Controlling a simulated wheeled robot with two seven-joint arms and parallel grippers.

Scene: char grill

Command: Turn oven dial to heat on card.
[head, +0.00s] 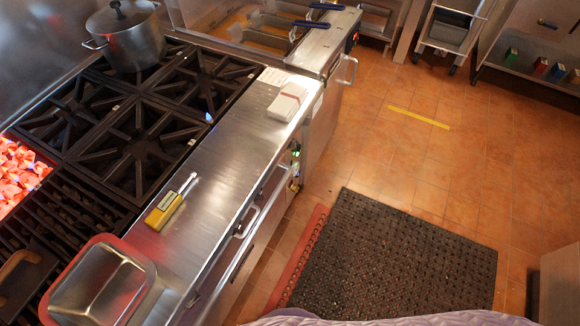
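Neither of my grippers is in the head view. The oven's steel front (262,205) runs diagonally below the counter ledge and is seen steeply from above. Small dark fittings with a green spot (295,152) show at its far end; they may be dials, but their markings and setting are too small to tell. A white flat item with a reddish stripe (287,101) lies on the far part of the ledge. A pale sheet with print (272,76) lies behind it. I cannot tell which, if either, is the card, and no heat setting is readable.
A yellow tool (164,211) and a steel pan (100,285) lie on the near ledge and grill. A pot (128,38) stands on the burners (140,120). Glowing coals (18,172) are at left. A black mat (390,260) covers floor; the tiles beyond are clear.

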